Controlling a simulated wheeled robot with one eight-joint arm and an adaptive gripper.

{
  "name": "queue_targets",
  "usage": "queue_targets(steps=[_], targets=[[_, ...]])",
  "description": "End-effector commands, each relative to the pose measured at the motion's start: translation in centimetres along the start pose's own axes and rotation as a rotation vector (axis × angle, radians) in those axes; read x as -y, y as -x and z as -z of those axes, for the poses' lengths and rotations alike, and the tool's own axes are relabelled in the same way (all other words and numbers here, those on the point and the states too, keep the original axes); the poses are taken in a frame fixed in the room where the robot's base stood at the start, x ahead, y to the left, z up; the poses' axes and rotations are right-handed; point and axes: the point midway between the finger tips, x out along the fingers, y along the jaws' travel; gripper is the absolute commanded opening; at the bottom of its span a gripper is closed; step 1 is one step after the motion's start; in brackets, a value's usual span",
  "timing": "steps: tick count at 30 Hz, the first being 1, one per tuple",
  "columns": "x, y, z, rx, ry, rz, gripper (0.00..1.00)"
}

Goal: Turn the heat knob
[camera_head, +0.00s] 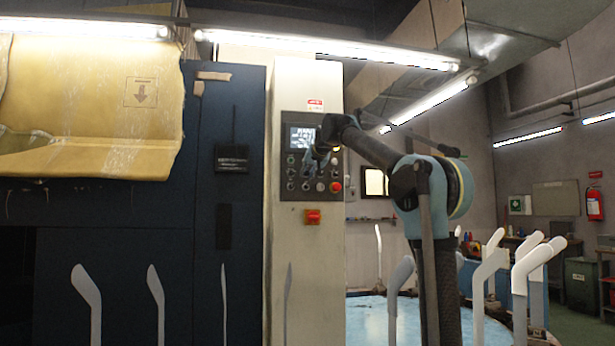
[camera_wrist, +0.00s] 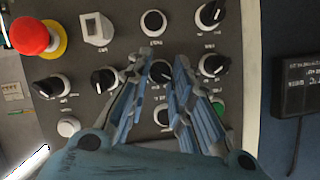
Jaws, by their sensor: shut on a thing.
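The control panel (camera_head: 288,187) on the pale cabinet has several black knobs; its labels are too small for me to read, so I cannot tell which is the heat knob by name. My gripper (camera_head: 318,158) is at the panel, just below the lit display, hiding part of the controls. In the wrist view, my gripper (camera_wrist: 159,66) has its two blue fingers on either side of one black knob (camera_wrist: 160,71) with a pale rim. The fingers are shut on this knob near their tips.
Neighbouring knobs sit close, at the left (camera_wrist: 104,79) and right (camera_wrist: 213,65). A red emergency button (camera_wrist: 30,36) with a yellow collar is at the upper left. A green button (camera_wrist: 218,107) is beside the right finger. White sock forms (camera_head: 526,270) stand on a blue round table.

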Motion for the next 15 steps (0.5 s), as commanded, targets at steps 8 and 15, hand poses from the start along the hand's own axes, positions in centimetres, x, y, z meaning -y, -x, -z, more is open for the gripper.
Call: queue_targets(steps=[8,15], targets=[[-0.38,0.01,0.01,0.008,-0.171,0.064,0.00],[-0.55,0.00,-0.05,0.015,-0.332,0.129,0.00]])
